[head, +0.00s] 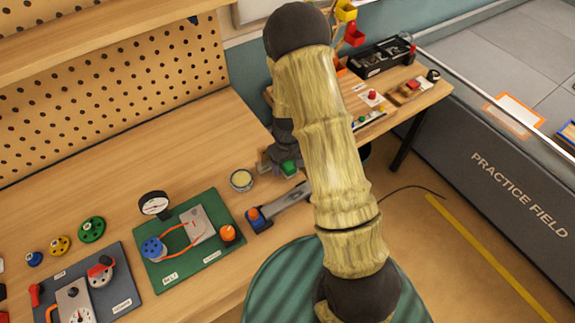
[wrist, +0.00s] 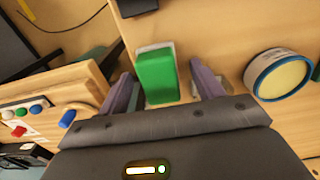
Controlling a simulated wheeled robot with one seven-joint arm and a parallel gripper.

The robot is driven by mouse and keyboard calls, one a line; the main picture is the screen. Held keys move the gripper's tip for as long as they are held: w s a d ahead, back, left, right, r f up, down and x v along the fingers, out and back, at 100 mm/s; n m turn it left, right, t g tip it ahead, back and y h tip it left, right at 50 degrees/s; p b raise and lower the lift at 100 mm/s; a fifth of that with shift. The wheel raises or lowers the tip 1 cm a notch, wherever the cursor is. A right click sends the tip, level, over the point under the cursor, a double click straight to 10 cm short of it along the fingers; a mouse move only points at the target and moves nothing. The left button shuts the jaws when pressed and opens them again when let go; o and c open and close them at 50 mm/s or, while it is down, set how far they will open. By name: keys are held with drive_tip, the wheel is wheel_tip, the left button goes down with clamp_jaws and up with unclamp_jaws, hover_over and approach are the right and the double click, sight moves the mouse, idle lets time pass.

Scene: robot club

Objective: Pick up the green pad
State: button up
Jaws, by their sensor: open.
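The green pad (wrist: 157,78), a block with a pale layer along its far edge, stands on the wooden bench in the wrist view. My gripper (wrist: 161,72) is open, with one finger on each side of the pad and a visible gap to both. I cannot tell how far down the fingers reach. In the head view the pad (head: 289,168) shows as a small green patch by my gripper (head: 277,163), partly hidden by my arm.
A round tin with a yellowish top (head: 242,180) stands close left of the gripper; it also shows in the wrist view (wrist: 280,75). A grey tool with a blue end (head: 278,207) and a green belt board (head: 190,240) lie nearer. The bench behind the tin is clear.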

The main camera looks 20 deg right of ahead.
sight(288, 162)
drive_tip(key=shift+c, duration=0.5)
drive_tip(key=c, duration=1)
drive_tip(key=shift+o, duration=0.2)
wheel_tip(288, 162, up, 10)
drive_tip(key=shift+r+b, duration=0.1)
drive_tip(key=shift+b, duration=0.7)
drive_tip(key=shift+o, duration=0.6)
drive_tip(key=shift+c, duration=0.2)
